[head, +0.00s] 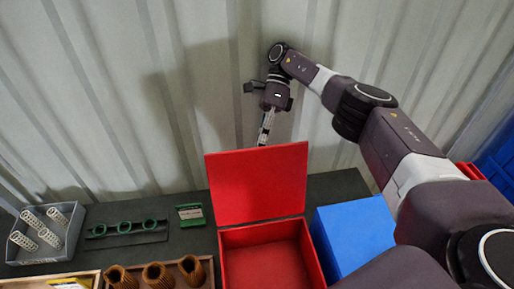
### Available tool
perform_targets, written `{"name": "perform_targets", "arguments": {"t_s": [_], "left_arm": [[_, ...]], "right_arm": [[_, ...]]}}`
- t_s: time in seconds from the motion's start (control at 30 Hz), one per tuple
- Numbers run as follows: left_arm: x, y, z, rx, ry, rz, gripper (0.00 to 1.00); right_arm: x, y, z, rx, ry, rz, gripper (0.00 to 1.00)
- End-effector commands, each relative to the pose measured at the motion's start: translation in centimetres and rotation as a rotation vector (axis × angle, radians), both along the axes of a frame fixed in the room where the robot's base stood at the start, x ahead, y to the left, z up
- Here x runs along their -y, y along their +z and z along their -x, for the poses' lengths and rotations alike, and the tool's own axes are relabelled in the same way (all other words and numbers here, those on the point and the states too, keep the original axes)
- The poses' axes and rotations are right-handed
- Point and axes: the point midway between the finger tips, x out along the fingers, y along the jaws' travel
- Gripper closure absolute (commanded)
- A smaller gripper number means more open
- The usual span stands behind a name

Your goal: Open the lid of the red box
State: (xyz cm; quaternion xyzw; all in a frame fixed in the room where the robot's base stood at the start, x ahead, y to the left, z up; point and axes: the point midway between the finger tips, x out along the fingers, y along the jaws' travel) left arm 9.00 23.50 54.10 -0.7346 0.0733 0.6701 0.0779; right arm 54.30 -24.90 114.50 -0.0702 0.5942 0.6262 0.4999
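The red box (268,262) stands on the dark table, and its inside shows empty where I can see it. Its front edge is cut off by the bottom of the head view. Its red lid (258,184) stands raised at the back of the box, roughly upright, with its broad face toward me. My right gripper (265,138) hangs above and behind the lid's top edge, fingers pointing down. The fingers show edge-on, so their opening is unclear, and whether they touch the lid cannot be told. My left gripper is not in view.
A blue box (352,237) stands right of the red box. At left are a grey bin (70,247) with several white cartridges, a green ring rack (125,229), a green-framed piece (190,214) and a wooden tray (209,268) with brown cartridges. A corrugated wall (110,90) closes the back.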

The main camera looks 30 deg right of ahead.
Motion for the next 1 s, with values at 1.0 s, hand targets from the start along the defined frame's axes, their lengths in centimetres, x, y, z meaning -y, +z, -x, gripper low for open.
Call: {"name": "perform_targets", "arguments": {"t_s": [1.0], "left_arm": [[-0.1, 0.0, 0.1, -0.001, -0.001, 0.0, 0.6]], "right_arm": [[0.1, 0.4, 0.2, -0.007, 0.003, 0.005, 0.74]]}}
